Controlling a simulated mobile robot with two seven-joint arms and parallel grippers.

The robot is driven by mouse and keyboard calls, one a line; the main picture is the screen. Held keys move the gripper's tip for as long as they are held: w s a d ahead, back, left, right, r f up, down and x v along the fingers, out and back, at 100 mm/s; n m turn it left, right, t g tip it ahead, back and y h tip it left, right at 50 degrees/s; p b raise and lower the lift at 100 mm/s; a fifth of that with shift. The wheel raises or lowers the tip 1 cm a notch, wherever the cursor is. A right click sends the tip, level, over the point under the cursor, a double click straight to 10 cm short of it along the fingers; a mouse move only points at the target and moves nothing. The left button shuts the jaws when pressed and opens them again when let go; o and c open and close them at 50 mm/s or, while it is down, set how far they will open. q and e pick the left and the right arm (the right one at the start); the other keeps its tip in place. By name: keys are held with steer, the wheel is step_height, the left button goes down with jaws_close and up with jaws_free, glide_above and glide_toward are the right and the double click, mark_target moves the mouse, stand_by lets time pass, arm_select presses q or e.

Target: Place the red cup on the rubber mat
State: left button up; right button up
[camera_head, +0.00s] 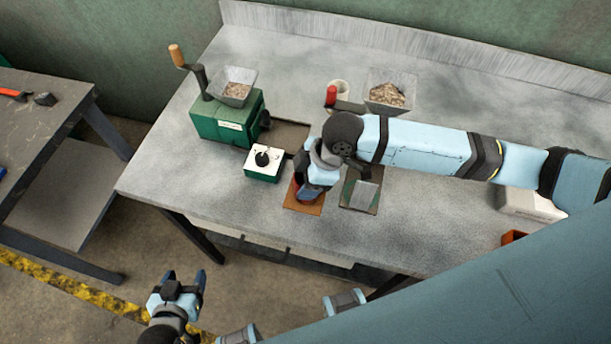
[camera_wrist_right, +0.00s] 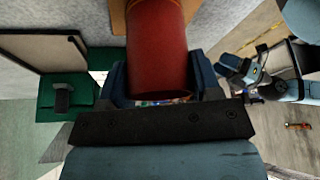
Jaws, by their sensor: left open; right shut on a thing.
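The red cup (camera_wrist_right: 158,45) is between the fingers of my right gripper (camera_wrist_right: 163,88) in the right wrist view. In the head view my right gripper (camera_head: 304,192) covers most of the cup, and only a little red shows. The cup is over a flat brown mat (camera_head: 306,208) at the front of the bench; whether it touches the mat cannot be told. A tan edge of that mat (camera_wrist_right: 118,18) shows behind the cup in the wrist view. My left gripper (camera_head: 187,281) is open and empty, off the bench over the floor.
A dark mat with a grey plate (camera_head: 365,194) lies right of the brown mat. A white-topped green box (camera_head: 263,163) and a green grinder (camera_head: 222,123) stand left. The bench's left front is clear.

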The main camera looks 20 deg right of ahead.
steer(key=shift+f, duration=0.1)
steer(key=o, duration=1.1)
steer(key=v, duration=1.2)
